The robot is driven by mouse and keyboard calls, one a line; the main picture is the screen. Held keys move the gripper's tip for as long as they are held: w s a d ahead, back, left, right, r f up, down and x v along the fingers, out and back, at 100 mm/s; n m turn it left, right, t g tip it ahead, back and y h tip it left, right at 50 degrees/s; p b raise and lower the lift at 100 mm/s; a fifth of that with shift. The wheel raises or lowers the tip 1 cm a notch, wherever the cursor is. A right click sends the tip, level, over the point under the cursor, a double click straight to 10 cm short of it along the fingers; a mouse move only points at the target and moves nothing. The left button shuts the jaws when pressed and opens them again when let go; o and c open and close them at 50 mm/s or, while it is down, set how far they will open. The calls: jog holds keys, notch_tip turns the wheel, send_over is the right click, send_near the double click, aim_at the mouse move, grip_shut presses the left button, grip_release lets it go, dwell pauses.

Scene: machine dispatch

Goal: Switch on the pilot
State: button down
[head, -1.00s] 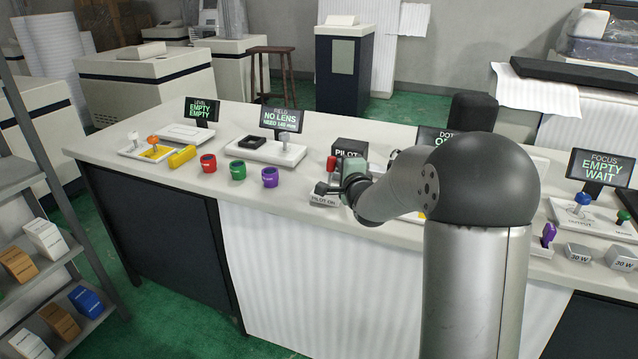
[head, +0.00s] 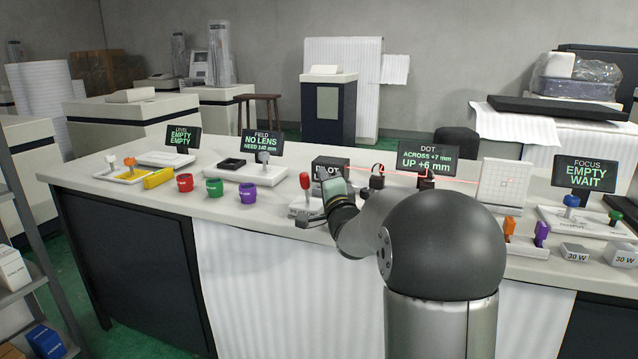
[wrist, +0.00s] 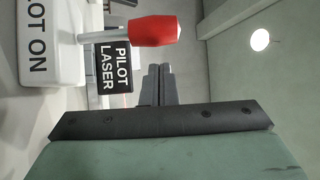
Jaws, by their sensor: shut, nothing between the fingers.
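The pilot switch has a red-handled lever (head: 306,180) on a pale base (head: 303,208) marked PILOT ON in the wrist view (wrist: 37,50). The lever stands about upright. The black PILOT LASER box (head: 322,166) is behind it, and it also shows in the wrist view (wrist: 115,68). A thin red beam runs rightward from the box to a white gridded panel (head: 503,183). My gripper (wrist: 157,82) is shut and empty, beside the red handle with a visible gap. In the head view my gripper (head: 336,190) is right of the lever; its fingertips are hidden.
The DOT screen (head: 428,157) reads ACROSS +7 mm, UP +6 mm. Two black mounts (head: 377,180) stand along the beam. Red, green and purple rings (head: 247,194) lie on the bench to the left. Orange and purple pieces (head: 541,233) and 30 W blocks (head: 575,252) are at right.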

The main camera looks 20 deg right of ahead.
jog(key=v, duration=0.3)
jog(key=d+v, duration=0.1)
jog(key=v, duration=0.2)
jog(key=p+v, duration=0.1)
jog(key=v, duration=0.2)
jog(key=shift+s+d+r, duration=0.1)
jog(key=shift+s+d, duration=0.15)
jog(key=shift+s, duration=0.1)
jog(key=shift+a+r+p, duration=0.15)
jog(key=shift+r+p, duration=0.1)
jog(key=shift+p, duration=0.1)
jog(key=s+a+r+n+g+p, duration=0.2)
jog(key=s+a+n+g+p, duration=0.3)
jog(key=s+p, duration=0.3)
jog(key=s+a+r+n+g+y+p, duration=0.1)
jog(key=s+a+n+g+p, duration=0.5)
jog(key=s, duration=0.7)
jog(key=s+a+r+n+g+y+p, duration=0.1)
jog(key=s+a+r+n+g+p, duration=0.2)
jog(key=s+a+n+g+p, duration=0.3)
jog(key=s+g+p, duration=0.3)
jog(key=s+p, duration=0.1)
jog(key=p, duration=0.2)
jog(key=shift+s+a+r, duration=0.2)
jog(key=shift+s+r, duration=0.05)
jog(key=shift+s, duration=0.15)
